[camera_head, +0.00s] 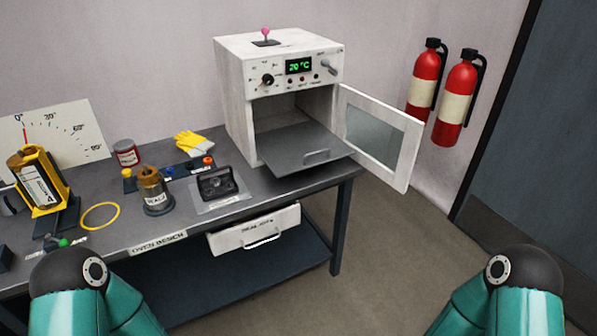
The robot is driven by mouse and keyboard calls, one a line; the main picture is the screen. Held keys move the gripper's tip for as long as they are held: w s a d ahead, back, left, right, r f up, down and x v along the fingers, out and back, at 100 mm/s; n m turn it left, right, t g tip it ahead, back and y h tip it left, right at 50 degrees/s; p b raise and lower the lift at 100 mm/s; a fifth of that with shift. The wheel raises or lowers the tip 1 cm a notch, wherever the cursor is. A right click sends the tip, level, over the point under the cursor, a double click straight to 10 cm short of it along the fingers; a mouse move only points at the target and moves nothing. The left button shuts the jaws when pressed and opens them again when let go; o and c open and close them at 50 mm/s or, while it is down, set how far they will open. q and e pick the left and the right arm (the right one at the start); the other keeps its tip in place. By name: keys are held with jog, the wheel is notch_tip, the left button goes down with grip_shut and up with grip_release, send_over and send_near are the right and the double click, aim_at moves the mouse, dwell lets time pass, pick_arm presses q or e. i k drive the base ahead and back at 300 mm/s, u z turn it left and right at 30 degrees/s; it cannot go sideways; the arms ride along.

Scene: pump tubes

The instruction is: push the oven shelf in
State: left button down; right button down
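The white oven (234,97) stands at the right end of the grey workbench. Its door (405,155) is swung open to the right. The grey oven shelf (285,146) is pulled out through the opening and sticks out past the oven front. A handle (316,156) sits at the shelf's front edge. The shelf looks empty. Only dark rounded joints and teal links of my two arms show at the bottom left and bottom right. Neither gripper is in view.
The bench (118,232) holds a yellow-framed device (50,197), a brass cylinder (153,187), a black tray part (217,183), gloves (191,143) and a red can (126,153). A white drawer (255,232) is partly open below. Floor right of the bench is clear. Fire extinguishers (455,103) hang on the wall.

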aim_at(292, 148)
jog(key=u, duration=0.1)
jog(key=i, duration=1)
jog(key=z, duration=0.05)
